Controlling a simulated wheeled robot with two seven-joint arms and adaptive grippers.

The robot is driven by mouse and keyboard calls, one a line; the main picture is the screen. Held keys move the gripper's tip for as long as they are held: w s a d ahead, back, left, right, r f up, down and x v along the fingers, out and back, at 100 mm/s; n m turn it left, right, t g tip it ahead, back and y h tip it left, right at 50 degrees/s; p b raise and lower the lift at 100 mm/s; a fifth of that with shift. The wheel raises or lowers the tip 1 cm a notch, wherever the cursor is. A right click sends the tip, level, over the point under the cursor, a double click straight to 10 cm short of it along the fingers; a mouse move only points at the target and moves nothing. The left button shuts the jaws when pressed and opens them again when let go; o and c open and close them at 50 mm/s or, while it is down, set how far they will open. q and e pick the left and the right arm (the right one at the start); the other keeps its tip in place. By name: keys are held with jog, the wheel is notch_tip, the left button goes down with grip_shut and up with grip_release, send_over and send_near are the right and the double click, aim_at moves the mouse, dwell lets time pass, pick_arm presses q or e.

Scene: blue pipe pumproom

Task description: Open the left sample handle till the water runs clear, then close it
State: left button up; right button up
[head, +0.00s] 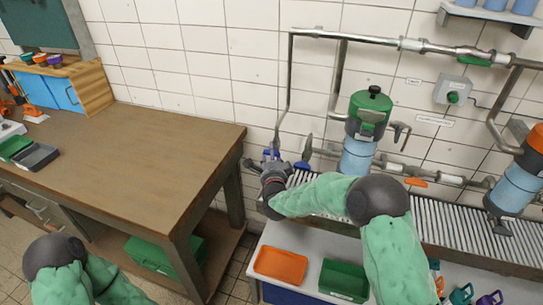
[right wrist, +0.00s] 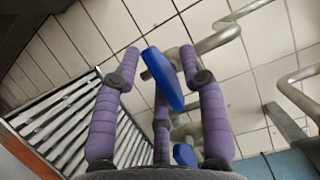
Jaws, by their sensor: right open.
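A blue handle (right wrist: 163,80) shows between the spread purple fingers of my right gripper (right wrist: 160,54) in the right wrist view. The fingers stand apart around it; I cannot tell whether any of them touches it. A second blue handle (right wrist: 185,155) shows lower, near the right finger's base. In the head view my right gripper (head: 273,158) is open at the left end of the slatted drain, at the foot of a thin pipe, with blue (head: 271,153) among its fingers. The spout and any water are hidden or too small to tell. My left forearm is at bottom left; its gripper is out of view.
A wooden workbench (head: 130,150) stands left of the drain (head: 450,215). A green-topped blue filter (head: 358,155) and an orange-topped one (head: 515,185) stand to the right. Orange (head: 280,265) and green (head: 343,280) trays lie below. Pipes run along the tiled wall.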

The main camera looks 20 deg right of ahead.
grip_shut()
jog(key=n+p, duration=0.1)
jog(key=n+g+p, duration=0.1)
jog(key=shift+r+n+p, duration=0.2)
jog(key=shift+n+p, duration=0.1)
jog(key=shift+p, duration=0.1)
jog(key=n+g+h+p, duration=0.1)
jog(key=n+p, duration=0.2)
jog(key=p, duration=0.2)
jog(key=n+g+h+p, duration=0.1)
jog(key=n+g+p, duration=0.1)
jog(key=p, duration=0.4)
jog(key=n+g+p, duration=0.1)
jog(key=n+p, duration=0.3)
jog(key=p, duration=0.1)
jog(key=shift+s+d+r+g+h, duration=0.1)
jog(key=shift+s+r+g+h, duration=0.05)
jog(key=shift+g+h, duration=0.25)
jog(key=shift+n+g+h+p, duration=0.45)
jog(key=shift+n+p, duration=0.65)
jog(key=shift+p, duration=0.45)
